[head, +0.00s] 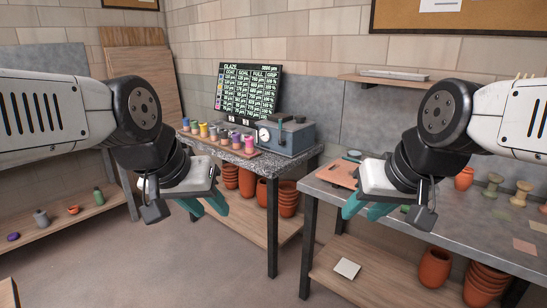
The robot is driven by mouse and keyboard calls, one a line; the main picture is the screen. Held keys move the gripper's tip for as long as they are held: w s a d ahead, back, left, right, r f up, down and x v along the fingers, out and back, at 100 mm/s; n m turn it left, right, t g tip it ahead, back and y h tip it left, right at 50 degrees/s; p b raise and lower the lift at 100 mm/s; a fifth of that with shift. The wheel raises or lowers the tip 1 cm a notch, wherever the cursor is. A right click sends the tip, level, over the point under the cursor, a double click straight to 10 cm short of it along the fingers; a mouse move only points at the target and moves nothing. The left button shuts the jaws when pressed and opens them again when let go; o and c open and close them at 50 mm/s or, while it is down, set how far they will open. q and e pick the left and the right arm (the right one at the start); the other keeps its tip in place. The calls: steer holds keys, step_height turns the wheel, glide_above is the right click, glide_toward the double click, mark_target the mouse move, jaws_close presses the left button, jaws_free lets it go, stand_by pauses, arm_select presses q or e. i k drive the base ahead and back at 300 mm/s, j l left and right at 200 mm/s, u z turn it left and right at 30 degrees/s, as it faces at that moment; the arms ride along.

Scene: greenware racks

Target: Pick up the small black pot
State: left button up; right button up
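I cannot make out a small black pot in the head view. My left gripper (207,206) hangs in front of the left table, its teal fingers apart with nothing seen between them. My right gripper (366,208) hangs at the near left edge of the right table, its teal fingers also apart and empty. My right arm hides part of the right table's top. My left arm hides part of the back wall and the shelf area.
The left table (305,160) carries colored glaze jars, a grey gauge box (287,138) and a glaze board (248,92). The right table (455,222) holds an orange pot (464,178) and green spools. Terracotta pots stack below. A low wooden shelf (60,226) holds small vessels. The middle floor is clear.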

mark_target(224, 132)
steer(key=i+u, duration=0.45)
steer(key=i, duration=0.2)
steer(key=i+l+u, duration=0.2)
steer(key=i+u, duration=0.25)
steer(key=i, duration=0.2)
steer(key=i+u, duration=0.45)
steer(key=i, duration=0.5)
steer(key=i+z, duration=0.45)
steer(key=i+j+z, duration=0.2)
steer(key=i+z, duration=0.2)
steer(key=i, duration=0.15)
